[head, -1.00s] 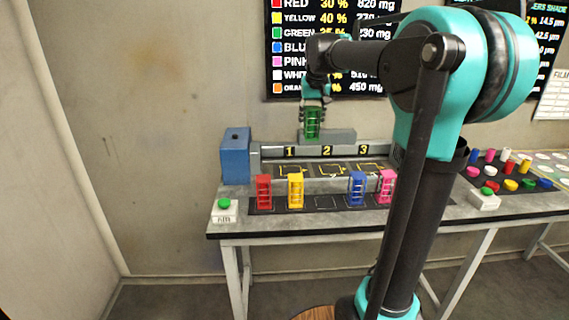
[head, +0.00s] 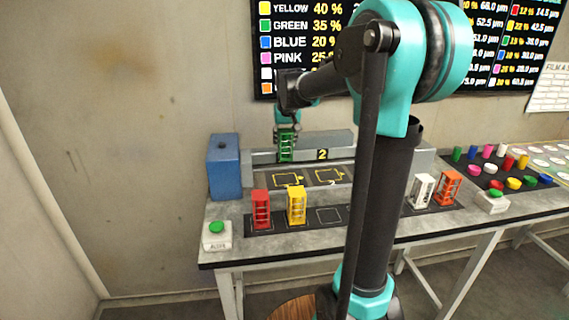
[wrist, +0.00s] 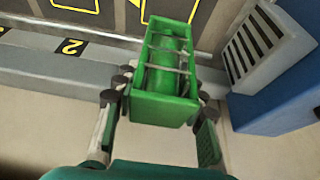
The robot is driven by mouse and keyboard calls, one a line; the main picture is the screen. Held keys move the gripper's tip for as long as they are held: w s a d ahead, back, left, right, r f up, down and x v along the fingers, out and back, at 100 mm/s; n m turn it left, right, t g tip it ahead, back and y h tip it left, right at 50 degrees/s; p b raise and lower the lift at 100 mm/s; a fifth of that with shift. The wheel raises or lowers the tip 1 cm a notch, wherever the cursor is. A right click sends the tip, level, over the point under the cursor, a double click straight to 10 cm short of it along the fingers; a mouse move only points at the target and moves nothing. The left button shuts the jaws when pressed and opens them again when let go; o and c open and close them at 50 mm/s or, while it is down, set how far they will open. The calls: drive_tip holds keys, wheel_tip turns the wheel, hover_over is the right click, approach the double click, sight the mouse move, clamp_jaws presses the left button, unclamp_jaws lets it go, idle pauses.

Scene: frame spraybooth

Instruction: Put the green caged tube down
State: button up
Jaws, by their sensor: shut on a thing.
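The green caged tube (head: 286,145) is upright in my gripper (head: 287,124), held above the back of the bench on the left, in front of the grey raised housing. In the wrist view the green cage (wrist: 167,70) sits between the two fingers of my gripper (wrist: 158,105), with a green tube inside its bars. Below and beyond it are yellow-outlined places on the dark strip (head: 308,177). The tube hides the place label at the left, and the 2 label (head: 322,155) shows to its right. I cannot tell whether the cage touches anything below.
Red (head: 261,209) and yellow (head: 296,205) caged tubes stand in the front row, with an empty outlined spot (head: 329,215) beside them. White (head: 423,191) and orange (head: 447,187) ones stand right of my arm. A blue box (head: 224,167) stands close left.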

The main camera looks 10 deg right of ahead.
sight(287, 144)
wheel_tip(287, 144, down, 9)
idle(0.4)
drive_tip(key=o, duration=1.4)
drive_tip(key=shift+f, duration=0.1)
drive_tip(key=shift+c, duration=0.2)
drive_tip(key=v, duration=1.2)
drive_tip(key=shift+s, duration=0.1)
